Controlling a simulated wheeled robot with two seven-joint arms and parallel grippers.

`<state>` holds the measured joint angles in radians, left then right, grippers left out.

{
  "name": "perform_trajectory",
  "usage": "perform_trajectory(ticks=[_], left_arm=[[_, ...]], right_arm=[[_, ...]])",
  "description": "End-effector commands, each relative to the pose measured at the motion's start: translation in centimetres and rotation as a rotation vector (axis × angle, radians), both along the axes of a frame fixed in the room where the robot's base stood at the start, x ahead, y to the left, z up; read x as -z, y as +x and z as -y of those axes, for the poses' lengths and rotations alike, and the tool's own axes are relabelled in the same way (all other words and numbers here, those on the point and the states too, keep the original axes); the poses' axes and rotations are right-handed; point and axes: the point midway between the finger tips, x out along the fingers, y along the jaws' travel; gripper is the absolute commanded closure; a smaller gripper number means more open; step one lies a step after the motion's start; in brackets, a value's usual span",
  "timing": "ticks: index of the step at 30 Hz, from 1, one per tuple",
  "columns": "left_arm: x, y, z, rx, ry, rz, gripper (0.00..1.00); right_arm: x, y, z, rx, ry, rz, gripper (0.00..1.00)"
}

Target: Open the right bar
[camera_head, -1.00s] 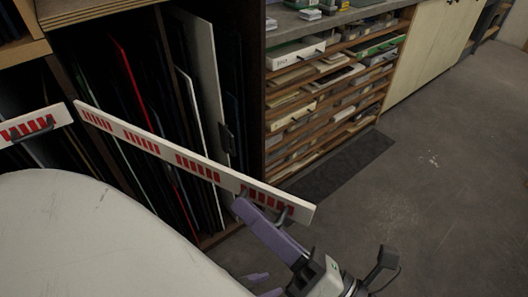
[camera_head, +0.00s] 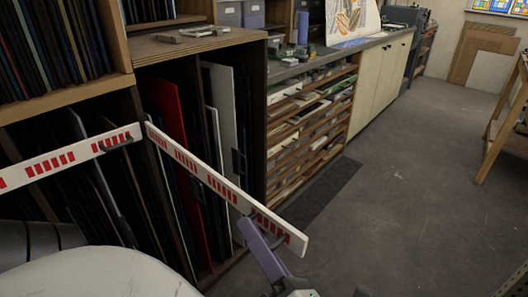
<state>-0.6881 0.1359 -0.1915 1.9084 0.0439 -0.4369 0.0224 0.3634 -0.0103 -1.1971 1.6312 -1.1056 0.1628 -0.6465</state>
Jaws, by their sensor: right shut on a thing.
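The right bar (camera_head: 188,162) is a long white strip with red striped blocks. It slants from its far end at the post between the shelf bays down to its near end at lower middle, standing out in front of the rack. My right gripper (camera_head: 256,234), with purple fingers, is shut on the dark handle near the bar's near end. Part of the handle is hidden by the finger. The left bar (camera_head: 75,155), also white with red blocks, runs across the left bay and has a dark handle (camera_head: 118,145). My left gripper is not in view.
A wooden rack (camera_head: 195,45) holds upright sheets, including a red one (camera_head: 167,105) and a pale one (camera_head: 218,110). A shelf unit with trays (camera_head: 315,115) stands beyond it, with a dark mat (camera_head: 322,195) in front. The grey floor (camera_head: 420,180) at right is open.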

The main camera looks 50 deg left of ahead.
Motion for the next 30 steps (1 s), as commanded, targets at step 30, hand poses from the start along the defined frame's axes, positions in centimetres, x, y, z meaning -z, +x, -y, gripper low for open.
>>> perform_trajectory(ticks=[30], left_arm=[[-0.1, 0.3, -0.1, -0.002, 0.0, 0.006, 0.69]], right_arm=[[0.3, -0.3, 0.6, 0.004, 0.0, 0.0, 0.83]])
